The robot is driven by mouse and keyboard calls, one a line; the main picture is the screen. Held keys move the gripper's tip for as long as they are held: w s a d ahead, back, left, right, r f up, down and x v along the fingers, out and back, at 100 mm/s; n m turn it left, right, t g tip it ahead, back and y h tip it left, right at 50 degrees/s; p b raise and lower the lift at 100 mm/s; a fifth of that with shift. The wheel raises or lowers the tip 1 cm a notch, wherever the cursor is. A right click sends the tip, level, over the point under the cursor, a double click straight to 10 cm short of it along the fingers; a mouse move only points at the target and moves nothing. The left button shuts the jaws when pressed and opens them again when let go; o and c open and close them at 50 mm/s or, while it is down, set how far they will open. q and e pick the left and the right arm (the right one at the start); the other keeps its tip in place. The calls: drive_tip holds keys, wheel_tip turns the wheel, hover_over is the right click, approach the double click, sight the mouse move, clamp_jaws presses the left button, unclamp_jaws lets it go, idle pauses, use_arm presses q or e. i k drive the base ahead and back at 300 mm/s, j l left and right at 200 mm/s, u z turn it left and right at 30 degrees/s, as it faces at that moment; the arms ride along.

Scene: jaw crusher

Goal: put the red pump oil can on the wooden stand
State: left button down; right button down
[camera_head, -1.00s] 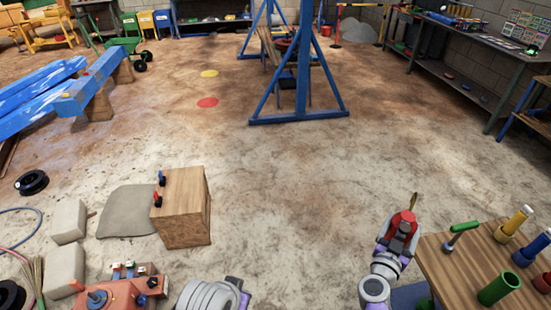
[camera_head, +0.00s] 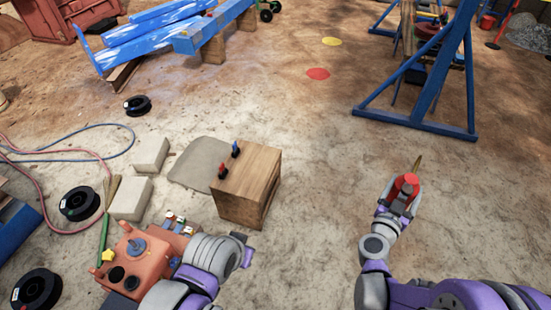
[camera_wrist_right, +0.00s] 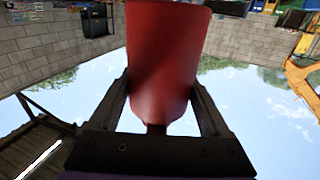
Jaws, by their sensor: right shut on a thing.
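The red pump oil can (camera_head: 408,181) has a thin brass-coloured spout pointing up and away. My right gripper (camera_head: 403,193) is shut on it and holds it over bare floor, right of the wooden stand. In the right wrist view the red body (camera_wrist_right: 165,60) fills the space between the two fingers. The wooden stand (camera_head: 247,187) is a box-like block on the floor near the middle, with a small red and a small blue item at its left top edge.
An orange-red machine part (camera_head: 150,258) stands beside my left arm. Pale blocks (camera_head: 131,198), black spools (camera_head: 79,203) and hoses lie left of the stand. A blue frame (camera_head: 425,95) stands at the back right. The floor between stand and can is clear.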

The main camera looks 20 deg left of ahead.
sight(249, 177)
drive_tip(key=i+l+u, duration=0.15)
drive_tip(key=i+u, duration=0.25)
drive_tip(key=i+l+u, duration=0.8)
drive_tip(key=l+u, duration=0.15)
drive_tip(key=i+l+u, duration=0.25)
drive_tip(key=l+u, duration=0.3)
drive_tip(key=i+l+u, duration=0.1)
drive_tip(key=l+u, duration=0.15)
drive_tip(key=l, duration=0.25)
drive_tip(key=l+u, duration=0.35)
drive_tip(key=l, duration=0.6)
